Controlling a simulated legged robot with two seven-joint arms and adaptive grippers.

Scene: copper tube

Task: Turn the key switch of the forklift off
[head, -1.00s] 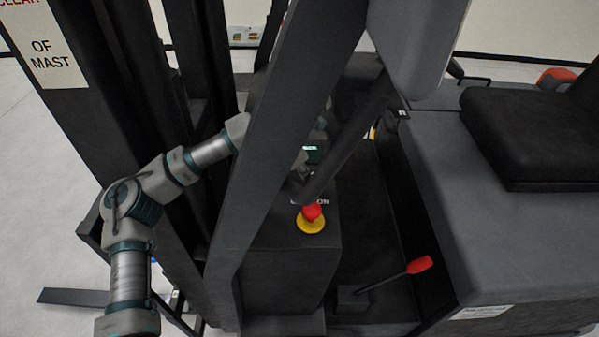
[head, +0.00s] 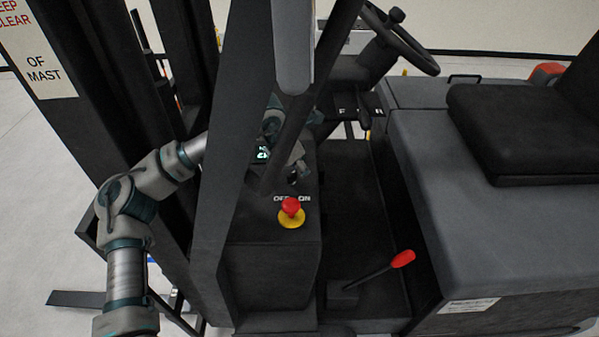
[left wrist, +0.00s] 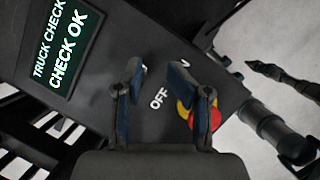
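The forklift's dark console (head: 270,228) carries OFF and ON labels (head: 285,199) in the head view. The OFF label (left wrist: 158,98) also shows in the left wrist view. The key switch is not clearly visible; it may be the small dark shape just above the labels, by my gripper. My left arm passes behind the slanted post, and my left gripper (head: 297,165) is partly hidden there, over the console behind the labels. In the left wrist view my left gripper (left wrist: 157,75) has its two fingers apart, with console surface showing between them. My right gripper is not in view.
A red and yellow stop button (head: 291,212) sits close to the labels. A lit screen reading CHECK OK (left wrist: 65,55) is beside the gripper. The slanted post (head: 235,160) blocks part of the view. A red-tipped lever (head: 402,259) and a steering wheel (head: 402,40) stand to the right.

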